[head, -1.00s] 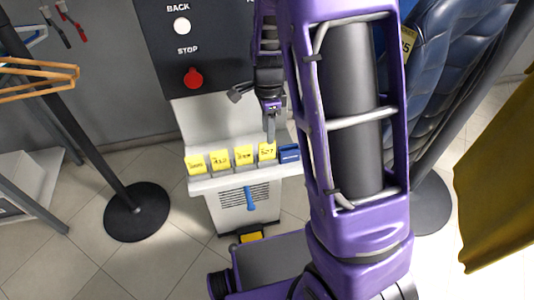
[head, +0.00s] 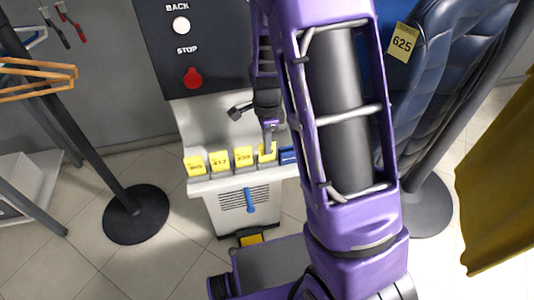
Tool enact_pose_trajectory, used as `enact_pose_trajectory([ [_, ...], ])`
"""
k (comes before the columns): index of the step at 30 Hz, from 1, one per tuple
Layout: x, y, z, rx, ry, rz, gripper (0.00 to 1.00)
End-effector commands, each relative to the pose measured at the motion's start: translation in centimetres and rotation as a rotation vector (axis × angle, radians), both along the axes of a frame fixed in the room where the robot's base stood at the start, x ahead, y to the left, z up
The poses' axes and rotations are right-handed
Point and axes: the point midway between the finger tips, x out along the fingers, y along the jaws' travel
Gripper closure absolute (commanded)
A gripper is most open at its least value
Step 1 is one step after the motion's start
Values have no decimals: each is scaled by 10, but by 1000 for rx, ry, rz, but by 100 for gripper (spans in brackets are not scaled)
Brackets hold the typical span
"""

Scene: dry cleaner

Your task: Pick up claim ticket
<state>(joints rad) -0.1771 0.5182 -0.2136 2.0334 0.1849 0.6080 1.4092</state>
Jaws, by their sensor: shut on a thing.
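Several yellow claim tickets stand upright in a row in slots on a white ledge (head: 228,183). The leftmost ticket (head: 195,166), the second ticket (head: 220,161) and the third ticket (head: 243,157) stand clear of my gripper. My gripper (head: 268,148) points down at the rightmost ticket (head: 266,156). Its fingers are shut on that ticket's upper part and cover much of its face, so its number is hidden. The ticket still appears to be at its slot.
A blue object (head: 289,156) sits on the ledge just right of the held ticket. A dark panel above has a white BACK button (head: 181,26) and a red STOP button (head: 193,77). Dark garments with ticket 625 (head: 402,43) hang at right. A black stand (head: 137,214) is at left.

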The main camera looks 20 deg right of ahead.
Motion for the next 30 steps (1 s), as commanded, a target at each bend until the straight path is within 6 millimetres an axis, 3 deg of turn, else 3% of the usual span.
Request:
enact_pose_trajectory([
  [11,0,0,0,0,0,0,100],
  [17,1,0,11,0,-3,0,100],
  [23,1,0,42,1,-5,1,100],
  [30,1,0,98,1,-6,0,100],
])
